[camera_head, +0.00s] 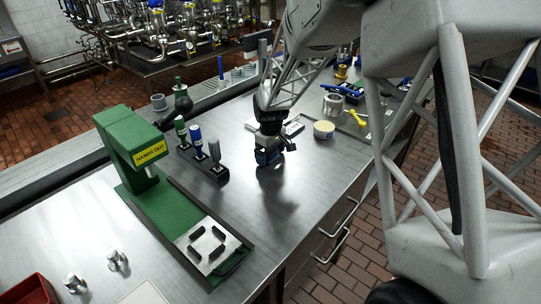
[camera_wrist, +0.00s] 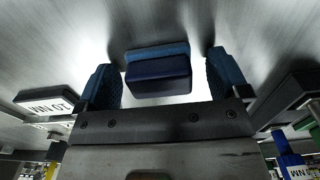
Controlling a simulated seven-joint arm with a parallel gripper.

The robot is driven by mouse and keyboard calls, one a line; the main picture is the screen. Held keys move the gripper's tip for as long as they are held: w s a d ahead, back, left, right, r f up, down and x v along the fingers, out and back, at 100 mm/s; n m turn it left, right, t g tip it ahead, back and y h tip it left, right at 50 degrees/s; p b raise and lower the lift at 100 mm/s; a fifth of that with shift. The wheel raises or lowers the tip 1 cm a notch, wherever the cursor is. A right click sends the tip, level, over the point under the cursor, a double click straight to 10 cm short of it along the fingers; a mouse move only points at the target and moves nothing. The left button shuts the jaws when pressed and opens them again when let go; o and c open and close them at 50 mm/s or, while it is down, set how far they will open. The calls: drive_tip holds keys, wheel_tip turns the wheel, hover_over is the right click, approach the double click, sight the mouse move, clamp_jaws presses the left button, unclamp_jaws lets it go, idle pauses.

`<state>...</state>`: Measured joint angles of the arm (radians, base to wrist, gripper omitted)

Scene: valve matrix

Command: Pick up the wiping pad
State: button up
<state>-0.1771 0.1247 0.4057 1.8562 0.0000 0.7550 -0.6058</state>
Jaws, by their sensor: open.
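The wiping pad (camera_wrist: 157,78) looks like a small dark-blue block with a lighter blue layer along its far edge. In the wrist view it lies between the two blue-padded fingers of my gripper (camera_wrist: 161,64), with a gap on each side. My gripper is open and does not pinch it. In the head view my gripper (camera_head: 269,158) points down low over the steel bench. There I cannot tell the pad apart from the blue fingers. How far the fingertips are above the bench is hard to tell.
A rack (camera_head: 203,160) with several upright handled tools stands left of my gripper. A green press (camera_head: 132,150) labelled "HANDS OUT" is further left. A round tub (camera_head: 324,130) stands to the right. The bench (camera_head: 285,205) in front of my gripper is clear.

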drive_tip(key=shift+c, duration=0.2)
drive_tip(key=c, duration=1)
drive_tip(key=shift+r, duration=0.1)
drive_tip(key=shift+c, duration=0.2)
drive_tip(key=shift+r, duration=0.8)
drive_tip(key=shift+s+r, duration=0.1)
drive_tip(key=shift+r, duration=0.85)
drive_tip(key=s+d, duration=0.1)
drive_tip(key=s, duration=0.4)
drive_tip(key=s+d+r, duration=0.1)
drive_tip(key=s, duration=0.9)
drive_tip(key=shift+s+d+r, duration=0.15)
drive_tip(key=shift+s+d, duration=0.1)
drive_tip(key=shift+d, duration=0.15)
